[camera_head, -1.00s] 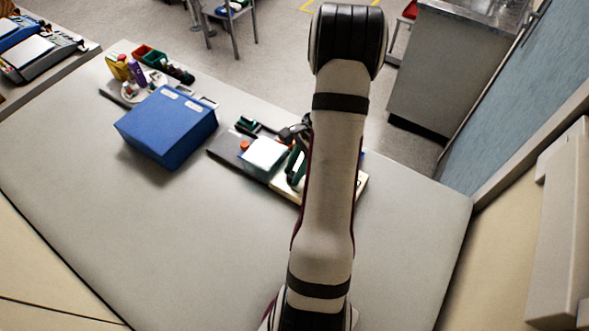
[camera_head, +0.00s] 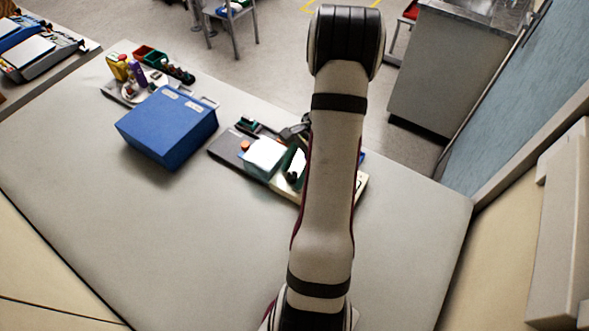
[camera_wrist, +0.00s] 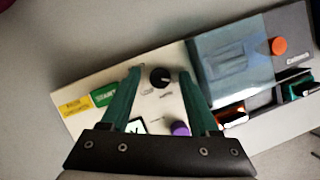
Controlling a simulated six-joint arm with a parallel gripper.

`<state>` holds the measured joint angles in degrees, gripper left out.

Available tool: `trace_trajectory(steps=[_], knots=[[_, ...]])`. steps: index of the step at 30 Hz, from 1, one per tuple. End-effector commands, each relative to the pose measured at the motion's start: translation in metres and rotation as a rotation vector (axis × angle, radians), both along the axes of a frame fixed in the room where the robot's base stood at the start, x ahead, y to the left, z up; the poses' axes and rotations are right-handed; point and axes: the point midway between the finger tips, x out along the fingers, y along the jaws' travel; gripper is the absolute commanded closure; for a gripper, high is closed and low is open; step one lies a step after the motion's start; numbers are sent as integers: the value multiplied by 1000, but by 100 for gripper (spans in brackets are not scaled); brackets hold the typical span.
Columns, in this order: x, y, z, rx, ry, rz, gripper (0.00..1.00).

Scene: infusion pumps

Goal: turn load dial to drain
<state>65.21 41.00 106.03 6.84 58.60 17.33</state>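The load dial appears to be the black round knob (camera_wrist: 160,78) on the cream panel (camera_wrist: 75,123) in the wrist view. Small lettering around it is too blurred to read. My gripper (camera_wrist: 160,72) has its two green fingers apart, one on each side of the knob, with visible gaps. I cannot tell how far the fingertips are above the panel. A purple knob (camera_wrist: 180,129) sits nearer the gripper's base. In the head view, my arm hides most of the cream panel (camera_head: 361,188) and the dial.
A translucent blue-grey cover (camera_wrist: 228,62) stands right of the dial, close to the right finger. An orange button (camera_wrist: 279,46) lies beyond it. Yellow and green labels (camera_wrist: 104,95) are at left. A blue box (camera_head: 168,130) stands left on the table; the front table area is clear.

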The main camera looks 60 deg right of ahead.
Motion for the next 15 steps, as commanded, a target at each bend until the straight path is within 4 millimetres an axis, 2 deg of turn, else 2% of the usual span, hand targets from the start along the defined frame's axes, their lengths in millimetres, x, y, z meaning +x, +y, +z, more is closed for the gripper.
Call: trace_trajectory(steps=[5, 8, 11, 15], knots=[[0, -1, 1, -1, 0, 0, 38], [-1, -4, 9, -2, -2, -1, 38], [-5, -12, 29, -5, -2, -2, 38], [-12, -28, 70, -7, -3, -2, 38]])
